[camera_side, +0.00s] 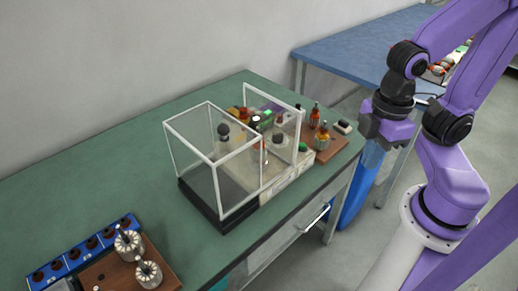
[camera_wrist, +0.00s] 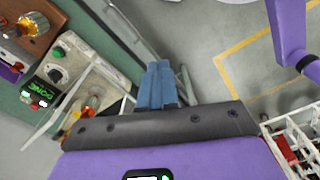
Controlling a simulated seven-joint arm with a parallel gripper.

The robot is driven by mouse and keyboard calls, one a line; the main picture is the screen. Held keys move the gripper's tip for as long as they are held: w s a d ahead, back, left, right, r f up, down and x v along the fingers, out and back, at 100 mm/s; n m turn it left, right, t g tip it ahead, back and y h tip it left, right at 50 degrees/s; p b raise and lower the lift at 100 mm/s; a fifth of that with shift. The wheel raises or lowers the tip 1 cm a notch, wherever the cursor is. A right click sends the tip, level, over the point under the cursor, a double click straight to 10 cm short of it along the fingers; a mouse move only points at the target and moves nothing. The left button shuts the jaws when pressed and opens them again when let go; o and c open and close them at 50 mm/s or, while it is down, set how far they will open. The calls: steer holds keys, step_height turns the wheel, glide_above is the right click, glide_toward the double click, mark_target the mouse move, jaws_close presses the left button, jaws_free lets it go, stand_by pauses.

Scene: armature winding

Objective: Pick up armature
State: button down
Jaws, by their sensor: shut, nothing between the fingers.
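Two pale, bare armatures (camera_side: 128,243) (camera_side: 148,273) stand upright on a brown board at the near left of the green table in the side view. Copper-wound armatures (camera_side: 322,137) stand on another brown board at the table's right end; a wound one also shows at the top left of the wrist view (camera_wrist: 33,24). My gripper's fingers (camera_wrist: 157,66) are shut and empty in the wrist view, over the floor beyond the table edge. In the side view my wrist hangs right of the table, away from every armature.
A clear white-framed enclosure (camera_side: 214,108) stands around the winding machine at mid-table. A box with a green "DONE" display (camera_wrist: 40,95) is left in the wrist view. A blue table (camera_side: 345,50) stands behind. A white crate (camera_wrist: 292,135) with red items is at the right.

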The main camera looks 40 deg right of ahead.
steer(key=c, duration=0.8)
jaws_free()
step_height(320, 180, up, 9)
steer(key=n, duration=0.6)
glide_above(258, 128)
steer(key=f, duration=1.1)
steer(key=shift+w+f, duration=0.25)
steer(key=shift+w, duration=0.05)
steer(key=f, duration=0.4)
steer(key=shift+s+d+f, duration=0.1)
steer(key=shift+s+f, duration=0.05)
steer(key=shift+s, duration=0.15)
steer(key=shift+f, duration=0.6)
